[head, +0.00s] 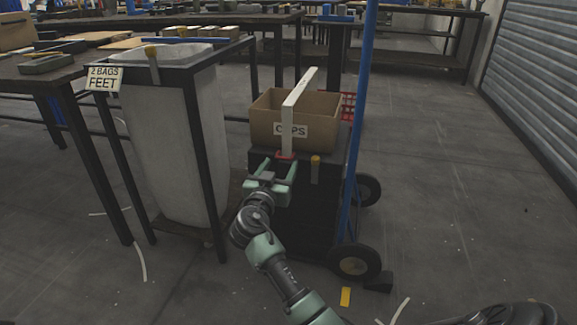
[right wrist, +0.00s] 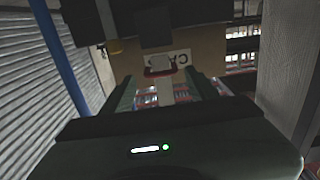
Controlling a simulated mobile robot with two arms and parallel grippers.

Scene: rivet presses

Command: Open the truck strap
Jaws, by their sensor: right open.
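A white strap (head: 300,88) runs over the open cardboard box labelled "CAPS" (head: 325,108) and down its front. A red buckle or tab (head: 286,156) sits at the strap's lower front end. The box rests on a black crate-like load on the hand truck (head: 347,200). My right gripper (head: 277,168) is open at the red piece, with its fingers on either side. In the right wrist view, the red piece (right wrist: 158,72) and a pale strip (right wrist: 167,92) show between the open fingers. Contact cannot be told. My left gripper is not in view.
A tall grey bin (head: 170,140) in a black frame with a "2 BAGS FEET" sign (head: 104,78) stands close on the left. The truck's blue pole (head: 358,110) rises on the right. Yellow tape (head: 345,297) and a dark wedge (head: 378,281) are near its wheel. Floor on the right is open.

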